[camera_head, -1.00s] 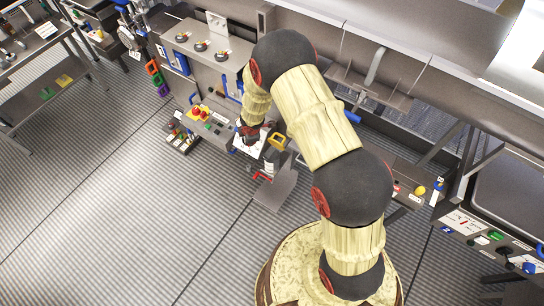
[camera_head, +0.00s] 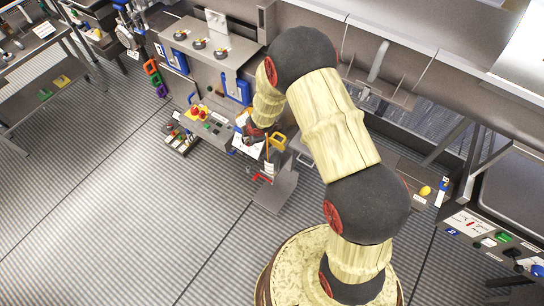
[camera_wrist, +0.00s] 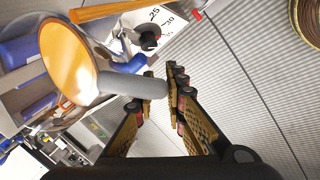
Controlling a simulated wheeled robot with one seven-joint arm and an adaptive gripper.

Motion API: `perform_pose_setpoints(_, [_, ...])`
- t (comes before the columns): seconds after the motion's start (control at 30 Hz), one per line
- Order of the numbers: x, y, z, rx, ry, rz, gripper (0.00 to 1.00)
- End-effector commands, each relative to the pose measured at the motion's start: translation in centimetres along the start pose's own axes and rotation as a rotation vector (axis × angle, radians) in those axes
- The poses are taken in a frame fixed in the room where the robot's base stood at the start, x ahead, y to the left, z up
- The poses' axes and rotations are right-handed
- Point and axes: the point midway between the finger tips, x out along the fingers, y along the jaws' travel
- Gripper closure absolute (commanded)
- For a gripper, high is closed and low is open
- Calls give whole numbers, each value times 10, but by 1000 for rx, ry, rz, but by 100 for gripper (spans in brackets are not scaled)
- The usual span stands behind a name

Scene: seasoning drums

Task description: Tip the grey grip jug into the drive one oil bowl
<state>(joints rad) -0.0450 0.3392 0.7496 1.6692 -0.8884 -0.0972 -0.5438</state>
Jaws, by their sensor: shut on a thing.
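My gripper (camera_wrist: 162,92) is shut on the grey handle of a jug (camera_wrist: 133,85) in the wrist view. The jug's round, pale-rimmed mouth faces the camera at the upper left and shows orange-yellow inside. In the head view my arm ends over the small bench beside the machine, and the fingers and jug are too small to make out there. Three small dark bowl-like items stand in a row on the machine top, the left one (camera_head: 181,36), the middle one (camera_head: 200,43) and the right one (camera_head: 222,54). I cannot tell which one is the drive one oil bowl.
Red and yellow parts (camera_head: 199,112) lie on the bench left of my wrist. A yellow-framed item (camera_head: 277,141) is close to my wrist on the right. Coloured rings (camera_head: 154,78) hang on the machine's left side. The striped floor (camera_head: 130,190) at the left is open.

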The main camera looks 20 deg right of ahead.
Motion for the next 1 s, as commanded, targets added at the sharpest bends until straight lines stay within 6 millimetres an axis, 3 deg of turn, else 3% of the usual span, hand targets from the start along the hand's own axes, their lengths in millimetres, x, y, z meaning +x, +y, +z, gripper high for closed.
perform_pose_setpoints(1.0, [5,1,0,14,65,59,100])
